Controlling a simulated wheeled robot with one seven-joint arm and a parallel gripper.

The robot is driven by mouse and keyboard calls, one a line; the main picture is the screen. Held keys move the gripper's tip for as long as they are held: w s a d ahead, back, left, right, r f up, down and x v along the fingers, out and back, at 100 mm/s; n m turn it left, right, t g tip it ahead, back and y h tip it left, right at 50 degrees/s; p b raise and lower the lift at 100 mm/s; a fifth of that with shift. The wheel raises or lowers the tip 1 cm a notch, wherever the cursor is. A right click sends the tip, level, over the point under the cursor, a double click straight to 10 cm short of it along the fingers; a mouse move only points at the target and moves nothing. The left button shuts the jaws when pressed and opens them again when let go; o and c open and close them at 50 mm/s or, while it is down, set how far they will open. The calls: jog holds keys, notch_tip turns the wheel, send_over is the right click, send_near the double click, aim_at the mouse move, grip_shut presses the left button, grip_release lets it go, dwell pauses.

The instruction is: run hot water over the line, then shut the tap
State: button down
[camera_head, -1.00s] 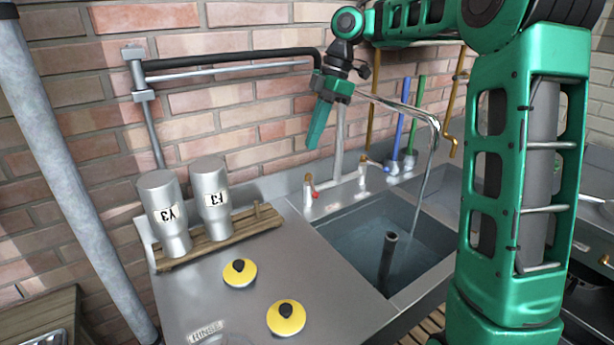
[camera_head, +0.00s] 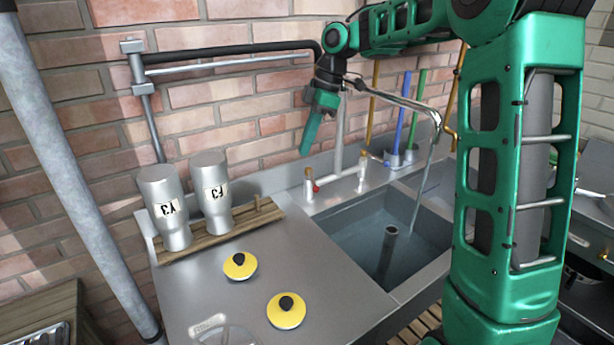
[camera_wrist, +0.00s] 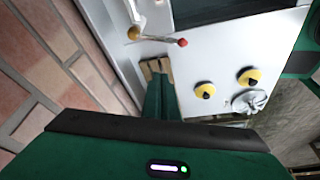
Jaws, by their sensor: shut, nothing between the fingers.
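My gripper (camera_head: 306,150) is shut and empty, pointing down in front of the brick wall, above the red-tipped tap lever (camera_head: 316,188). In the wrist view its fingers (camera_wrist: 158,85) point toward the counter, and the red tip (camera_wrist: 182,42) shows apart from them. A second tap (camera_head: 362,172) stands right of the red one. The curved metal spout (camera_head: 400,101) reaches over the sink (camera_head: 350,232), and a thin stream of water (camera_head: 424,185) falls from it. An upright grey pipe (camera_head: 388,250) stands in the sink. I cannot tell which thing is the line.
Two metal churns, left (camera_head: 165,205) and right (camera_head: 210,190), stand upside down on a wooden rack (camera_head: 235,222). Two yellow discs with black knobs (camera_head: 240,266) (camera_head: 287,310) lie on the counter. Blue (camera_head: 404,115) and green (camera_head: 416,110) handles stand behind the sink.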

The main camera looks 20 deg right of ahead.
aim_at(312, 181)
jog(key=s+x, duration=0.1)
jog(key=x, duration=1)
jog(key=shift+w+d+r, duration=0.1)
jog(key=shift+d+r, duration=0.15)
jog(key=shift+d, duration=0.75)
jog(key=shift+w+d+r, duration=0.1)
jog(key=shift+d+r, duration=0.1)
jog(key=shift+d, duration=0.8)
jog(key=shift+s+d, duration=0.2)
jog(key=shift+d, duration=0.5)
jog(key=shift+r, duration=0.1)
